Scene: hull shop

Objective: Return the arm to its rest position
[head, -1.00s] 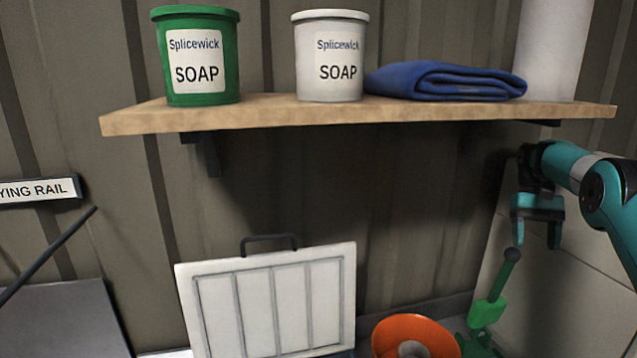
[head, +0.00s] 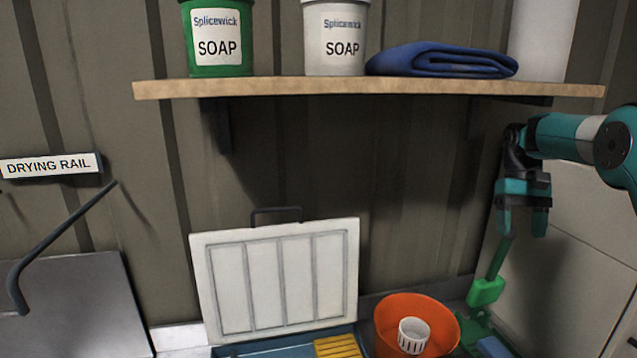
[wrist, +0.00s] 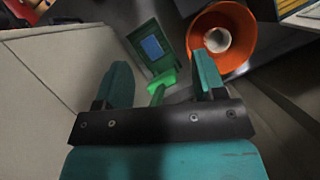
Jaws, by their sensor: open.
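My gripper (head: 523,228) is at the right in the head view, pointing down, with its two teal fingers apart. A green tool (head: 486,291) with an upright handle stands below it, and the handle's top end is hidden at the left finger. In the wrist view my gripper (wrist: 163,78) is open, and the green tool (wrist: 158,90) shows between the fingers with gaps at both sides. I cannot tell whether a finger touches the handle.
An orange bucket (head: 386,322) with a white cup (head: 413,336) stands left of the tool. A wooden shelf (head: 300,88) with soap tubs and a blue towel (head: 440,60) spans above. A drying rail (head: 62,232) is left.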

